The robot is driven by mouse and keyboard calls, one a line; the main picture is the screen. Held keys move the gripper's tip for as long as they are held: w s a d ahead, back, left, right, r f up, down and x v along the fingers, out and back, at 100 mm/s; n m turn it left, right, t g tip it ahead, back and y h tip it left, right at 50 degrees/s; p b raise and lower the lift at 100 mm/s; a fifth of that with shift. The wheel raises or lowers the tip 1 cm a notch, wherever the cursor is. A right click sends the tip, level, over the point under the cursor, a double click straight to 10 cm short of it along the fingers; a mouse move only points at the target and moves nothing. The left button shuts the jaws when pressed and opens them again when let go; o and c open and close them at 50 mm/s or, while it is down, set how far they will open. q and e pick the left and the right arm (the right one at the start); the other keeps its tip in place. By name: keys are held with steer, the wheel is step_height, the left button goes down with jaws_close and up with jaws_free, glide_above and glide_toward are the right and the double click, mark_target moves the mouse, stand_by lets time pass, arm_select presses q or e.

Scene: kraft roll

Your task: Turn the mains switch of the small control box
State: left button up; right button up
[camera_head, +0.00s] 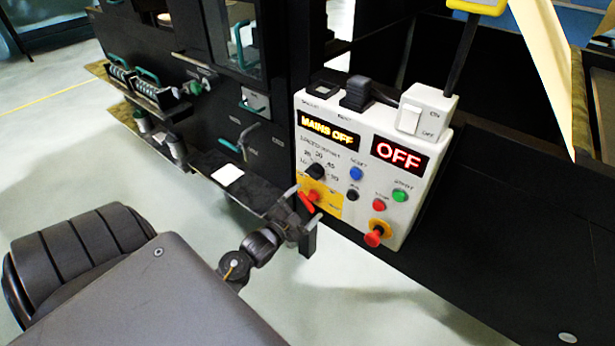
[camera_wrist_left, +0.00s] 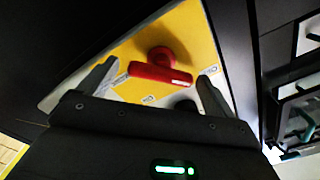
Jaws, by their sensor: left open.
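The small control box (camera_head: 365,215) is a white panel with a "MAINS OFF" display (camera_head: 330,132) and a red "OFF" display (camera_head: 399,156). The mains switch is a red handle (camera_head: 306,202) on a yellow patch at the panel's lower left. In the left wrist view the red handle (camera_wrist_left: 160,70) lies roughly crosswise on the yellow plate. My left gripper (camera_head: 301,208) is open at the handle, with one finger on each side of it in the left wrist view. I cannot tell whether the fingers touch it. My right gripper is not in view.
A red push button (camera_head: 374,236) on a yellow base sticks out at the panel's lower right. Green (camera_head: 400,195), blue (camera_head: 356,173) and red (camera_head: 379,205) buttons and a black knob (camera_head: 314,171) sit nearby. A dark ledge with a white card (camera_head: 228,174) lies to the left.

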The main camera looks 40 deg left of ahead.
arm_select(q)
steer(key=s, duration=0.9)
steer(key=shift+s, duration=0.25)
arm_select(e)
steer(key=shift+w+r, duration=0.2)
arm_select(q)
steer(key=shift+d, duration=0.1)
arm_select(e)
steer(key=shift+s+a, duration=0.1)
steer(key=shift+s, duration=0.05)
